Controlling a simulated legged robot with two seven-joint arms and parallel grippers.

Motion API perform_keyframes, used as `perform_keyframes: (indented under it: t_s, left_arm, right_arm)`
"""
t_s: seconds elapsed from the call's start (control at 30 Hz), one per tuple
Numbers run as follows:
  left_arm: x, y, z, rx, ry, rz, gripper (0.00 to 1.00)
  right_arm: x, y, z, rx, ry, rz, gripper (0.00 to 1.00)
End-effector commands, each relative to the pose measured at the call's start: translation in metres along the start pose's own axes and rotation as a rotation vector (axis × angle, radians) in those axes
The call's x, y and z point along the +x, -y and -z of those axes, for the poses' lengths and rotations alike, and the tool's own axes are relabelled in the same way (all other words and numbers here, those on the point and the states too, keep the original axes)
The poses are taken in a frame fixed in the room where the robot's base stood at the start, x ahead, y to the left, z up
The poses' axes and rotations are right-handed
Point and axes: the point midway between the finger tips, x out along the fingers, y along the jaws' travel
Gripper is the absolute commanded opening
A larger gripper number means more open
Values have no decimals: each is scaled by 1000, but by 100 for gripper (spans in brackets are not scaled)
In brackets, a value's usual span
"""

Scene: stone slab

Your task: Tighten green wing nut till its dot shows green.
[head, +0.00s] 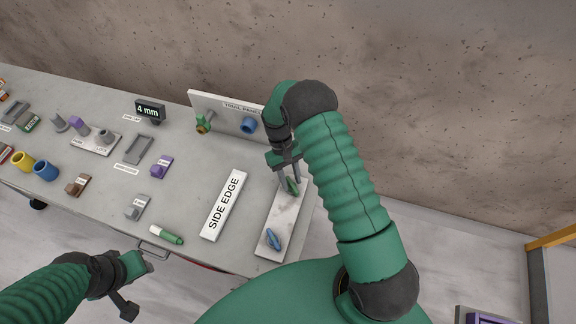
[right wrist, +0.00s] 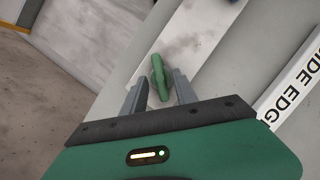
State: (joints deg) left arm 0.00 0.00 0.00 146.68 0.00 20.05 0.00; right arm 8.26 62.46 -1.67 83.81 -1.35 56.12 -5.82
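The green wing nut (head: 292,187) stands toward the far end of a pale slab (head: 287,214) at the table's right side. My right gripper (head: 290,182) is over it from above. In the right wrist view the green wing nut (right wrist: 158,76) sits between the tips of my open right gripper (right wrist: 161,84), with a gap on either side. I see no indicator dot on the nut or slab. A blue wing nut (head: 273,239) is at the slab's near end. My left gripper (head: 130,285) hangs off the table's front edge; its finger opening is unclear.
A white "SIDE EDGE" sign (head: 224,205) lies left of the slab. Behind it stands an upright panel (head: 222,118) with a green-and-brass fitting (head: 203,123) and a blue knob (head: 249,125). A green marker (head: 165,235) lies near the front edge. Several small parts fill the left side.

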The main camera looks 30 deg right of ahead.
Motion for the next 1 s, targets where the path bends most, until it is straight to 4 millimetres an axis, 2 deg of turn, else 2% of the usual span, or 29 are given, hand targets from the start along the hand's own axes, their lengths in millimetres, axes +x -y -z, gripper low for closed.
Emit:
perform_keyframes:
  t_s: [0.17,0.3,0.53,0.7,1.0]
  left_arm:
    - [15,0,-4,0,0,0,36]
    - [25,0,-6,0,0,0,36]
    - [33,0,-8,0,0,0,36]
    - [34,0,-8,0,0,0,36]
    - [34,0,-8,0,0,0,36]
  right_arm:
    - [-40,0,3,0,-8,-1,35]
    - [-82,-1,3,0,-8,0,35]
    - [-140,-1,2,0,-5,0,35]
    - [-158,-1,1,0,-2,0,35]
    - [-159,-1,0,0,0,0,35]
